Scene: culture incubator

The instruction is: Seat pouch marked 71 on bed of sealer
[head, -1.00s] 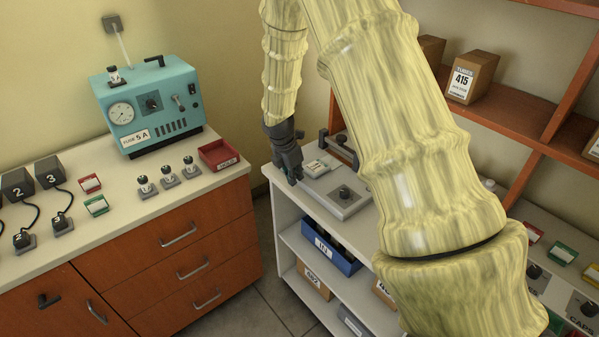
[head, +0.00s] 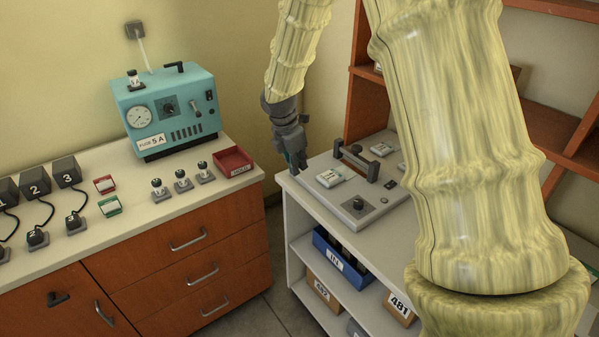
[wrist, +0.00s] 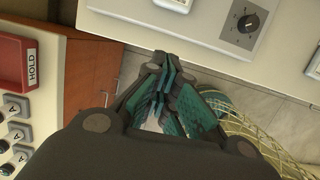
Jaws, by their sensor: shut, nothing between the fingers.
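The sealer (head: 340,205) is a flat grey unit with a dark knob and a raised dark bar, on top of the white shelf unit. A small whitish pouch (head: 331,178) with a greenish edge lies on it in front of the bar; its marking is too small to read. Another pale pouch (head: 382,149) lies behind the bar. My gripper (head: 297,163) is shut and empty, just left of the sealer and apart from the pouch. In the wrist view, the shut teal fingers (wrist: 162,78) hang over the floor beside the sealer (wrist: 205,22); a pale item shows at the top edge.
A cream counter at left holds a teal machine marked 5 A (head: 167,113), several small knobbed items and a red HOLD tray (head: 235,162). A blue bin (head: 340,262) and boxes sit on the lower shelf. My arm hides part of the right side. A floor gap separates counter and shelf.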

